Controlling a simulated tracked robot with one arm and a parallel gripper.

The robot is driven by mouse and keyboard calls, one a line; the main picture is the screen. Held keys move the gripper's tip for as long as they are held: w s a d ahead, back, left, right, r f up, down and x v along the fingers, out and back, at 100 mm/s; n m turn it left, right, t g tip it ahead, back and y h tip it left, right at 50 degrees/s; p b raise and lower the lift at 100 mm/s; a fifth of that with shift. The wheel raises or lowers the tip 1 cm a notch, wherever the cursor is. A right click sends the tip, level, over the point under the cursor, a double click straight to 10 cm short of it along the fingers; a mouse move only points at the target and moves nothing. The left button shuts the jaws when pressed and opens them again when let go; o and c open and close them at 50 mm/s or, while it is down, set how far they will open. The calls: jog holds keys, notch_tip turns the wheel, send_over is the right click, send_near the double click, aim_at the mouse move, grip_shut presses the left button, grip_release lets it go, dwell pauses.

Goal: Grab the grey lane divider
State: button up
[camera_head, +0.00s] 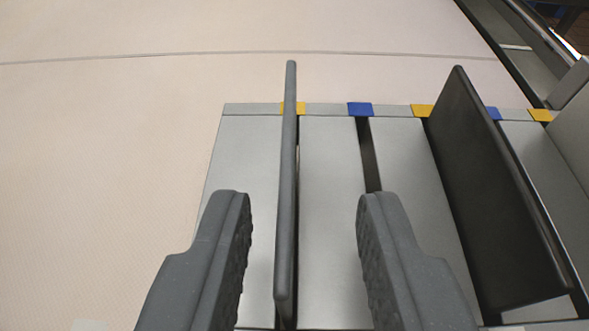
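A thin grey lane divider (287,190) stands upright, seen nearly edge-on, in a slot of the silver laned plate (327,160). A yellow mark shows at its far end. My gripper (302,205) is open, with one dark ridged finger on each side of this divider. The divider is nearer the left finger, and a gap shows on both sides. A second, dark divider (495,195) stands in another slot to the right, outside the fingers, with its broad face showing. The near end of the plate is partly hidden by my fingers.
An empty dark slot with a blue mark (360,109) lies between the two dividers. A pale flat surface (110,150) is clear to the left and behind. Dark rails and grey metal parts (520,50) stand at the right.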

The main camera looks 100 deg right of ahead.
aim_at(292, 207)
jog(key=x, duration=0.5)
jog(key=shift+w+d+r, duration=0.1)
jog(key=shift+w, duration=0.05)
grip_shut()
